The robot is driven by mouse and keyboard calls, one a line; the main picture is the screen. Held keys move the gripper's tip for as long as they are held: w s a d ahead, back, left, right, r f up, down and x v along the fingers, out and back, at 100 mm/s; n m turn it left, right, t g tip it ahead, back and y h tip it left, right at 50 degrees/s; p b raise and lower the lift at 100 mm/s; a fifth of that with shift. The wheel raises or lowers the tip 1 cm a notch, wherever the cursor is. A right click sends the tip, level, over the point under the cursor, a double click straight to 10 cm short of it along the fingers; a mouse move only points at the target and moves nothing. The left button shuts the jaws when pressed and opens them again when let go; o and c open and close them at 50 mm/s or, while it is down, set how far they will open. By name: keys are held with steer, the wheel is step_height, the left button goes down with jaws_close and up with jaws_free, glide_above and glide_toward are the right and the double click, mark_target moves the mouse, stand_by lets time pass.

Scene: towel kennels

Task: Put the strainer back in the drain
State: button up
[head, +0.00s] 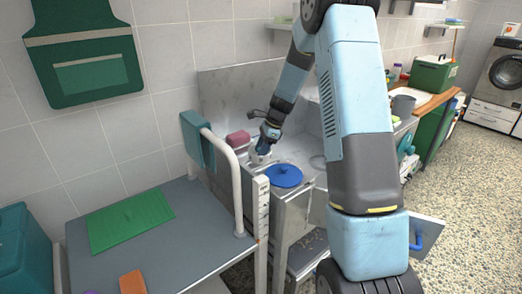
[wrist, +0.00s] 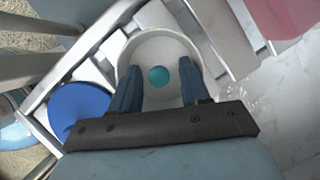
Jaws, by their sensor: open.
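A round white cup-like piece with a teal knob or spot at its centre, seemingly the strainer (wrist: 160,43), lies below my gripper (wrist: 158,88) in the wrist view. My gripper is open, with its two dark blue fingers over opposite sides of the piece and the teal spot between them. I cannot tell whether the fingers touch it. In the head view my gripper (head: 264,148) is low over the front left part of the metal tub (head: 230,85), with the white piece (head: 259,158) just under it. I cannot clearly make out the drain.
A blue round disc (head: 284,175) lies on the tub's near ledge, close beside my gripper. A pink block (head: 238,139) stands behind left. The table carries a green mat (head: 130,220).

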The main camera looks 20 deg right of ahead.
steer(key=shift+r, duration=0.1)
steer(key=v, duration=1.1)
steer(key=s+a+r+n+t+h, duration=0.1)
steer(key=s+a+r+n, duration=0.1)
steer(key=s+r+n, duration=0.55)
steer(key=s+r+n+t+h, duration=0.1)
steer(key=s+r+n, duration=0.2)
steer(key=s, duration=0.7)
steer(key=s+a+r+n+t+h, duration=0.1)
steer(key=s+n, duration=0.3)
steer(key=s, duration=0.6)
steer(key=s+a+r+n+t+h, duration=0.1)
steer(key=s+r+n, duration=0.3)
steer(key=s, duration=0.6)
steer(key=shift+s+r+t+h, duration=0.3)
steer(key=shift+s+t, duration=0.1)
steer(key=shift+t, duration=0.2)
steer(key=shift+a+n, duration=0.1)
steer(key=shift+n, duration=0.15)
steer(key=shift+c, duration=0.4)
